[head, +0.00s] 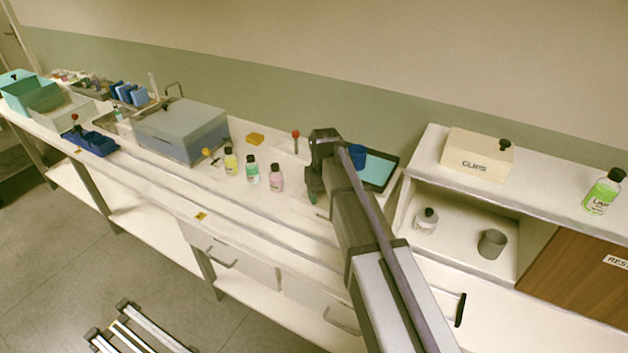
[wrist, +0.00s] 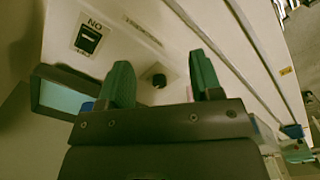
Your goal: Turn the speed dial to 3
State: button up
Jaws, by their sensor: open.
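A small round black knob (wrist: 159,80), likely the speed dial, shows on a pale surface in the wrist view. No numbers or pointer on it can be read. My gripper (wrist: 161,72) is open, with its two green fingers apart and nothing between them; the knob appears in the gap beyond the fingertips. I cannot tell how far off it is. In the head view my gripper (head: 313,190) hangs low over the bench, and the dial is not visible there.
A dark-rimmed tray with a teal surface (head: 378,168) and a blue cup (head: 357,156) stand right of my gripper. A pink bottle (head: 276,178), a teal one (head: 252,174) and a yellow one (head: 230,161) stand left. A shelf unit (head: 432,160) is further right.

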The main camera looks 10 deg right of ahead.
jog(key=w+r+n, duration=0.1)
jog(key=w+n, duration=0.3)
jog(key=w, duration=1.1)
jog(key=shift+n, duration=0.7)
jog(key=f+b, duration=0.3)
jog(key=s+f+b, duration=0.1)
jog(key=f+b, duration=0.7)
jog(key=shift+s, duration=0.2)
jog(key=shift+r, duration=0.15)
jog(key=c, duration=0.9)
